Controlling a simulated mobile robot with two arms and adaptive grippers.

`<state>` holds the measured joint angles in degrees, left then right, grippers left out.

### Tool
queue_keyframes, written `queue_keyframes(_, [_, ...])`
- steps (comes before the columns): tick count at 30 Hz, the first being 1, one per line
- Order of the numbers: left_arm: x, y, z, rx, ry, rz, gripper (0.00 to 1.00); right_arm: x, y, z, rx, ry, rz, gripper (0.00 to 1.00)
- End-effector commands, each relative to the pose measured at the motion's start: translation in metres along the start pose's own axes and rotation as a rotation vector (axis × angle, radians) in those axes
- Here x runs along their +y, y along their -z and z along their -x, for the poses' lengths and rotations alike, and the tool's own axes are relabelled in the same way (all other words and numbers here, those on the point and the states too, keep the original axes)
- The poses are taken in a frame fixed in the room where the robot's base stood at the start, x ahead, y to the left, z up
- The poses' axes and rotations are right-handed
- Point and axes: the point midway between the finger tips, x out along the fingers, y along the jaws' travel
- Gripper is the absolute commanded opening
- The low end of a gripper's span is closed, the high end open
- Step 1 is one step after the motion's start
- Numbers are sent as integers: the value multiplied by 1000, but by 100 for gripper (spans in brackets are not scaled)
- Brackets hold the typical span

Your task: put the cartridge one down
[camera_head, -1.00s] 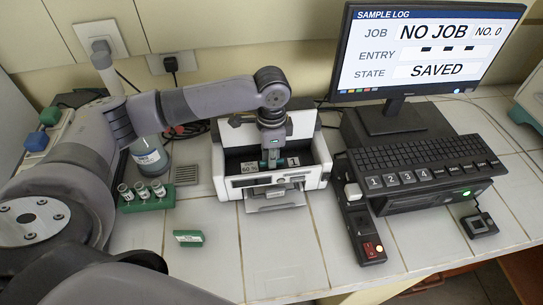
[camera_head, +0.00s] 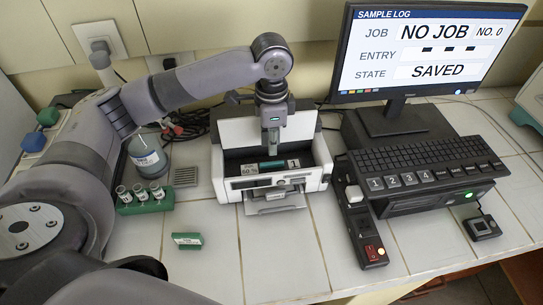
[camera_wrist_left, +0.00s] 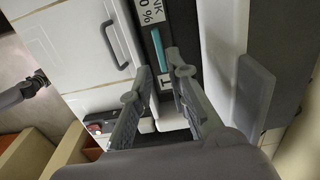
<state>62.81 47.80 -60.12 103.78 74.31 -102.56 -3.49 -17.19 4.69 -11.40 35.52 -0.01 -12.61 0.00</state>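A green-teal cartridge (camera_head: 272,165) lies in the open top of the white machine (camera_head: 228,187), beside a label reading 1. In the left wrist view the cartridge (camera_wrist_left: 161,50) shows as a teal strip in the dark bay, beyond the fingertips. My left gripper (camera_head: 271,148) hangs pointing down just above the cartridge. In the wrist view its fingers (camera_wrist_left: 158,68) are apart with nothing between them. A second green cartridge (camera_head: 187,239) with a white label lies on the tiled bench, in front and to the left of the machine. My right gripper is not seen.
A green rack (camera_head: 146,206) with capped vials and a bottle (camera_head: 147,156) stand left of the machine. A black switch strip (camera_head: 361,222), keyboard (camera_head: 428,160) and monitor (camera_head: 430,50) are to the right. The front bench tiles are mostly bare.

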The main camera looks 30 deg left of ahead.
Motion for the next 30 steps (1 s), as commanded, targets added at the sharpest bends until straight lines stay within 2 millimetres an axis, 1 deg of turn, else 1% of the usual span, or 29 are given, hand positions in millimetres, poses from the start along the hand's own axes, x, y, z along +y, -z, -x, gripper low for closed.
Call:
queue_keyframes(1, [0,1,10,5,3,-1,16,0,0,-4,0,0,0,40])
queue_keyframes(4, [0,1,29,3,2,-1,16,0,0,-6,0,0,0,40])
queue_keyframes(7, [0,1,42,1,1,0,16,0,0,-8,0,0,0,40])
queue_keyframes(10, [0,0,51,0,-1,-1,16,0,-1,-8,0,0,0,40])
queue_keyframes(15, [0,0,55,0,-1,0,16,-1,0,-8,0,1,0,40])
queue_keyframes(30, [0,0,54,-1,-1,0,16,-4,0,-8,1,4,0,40])
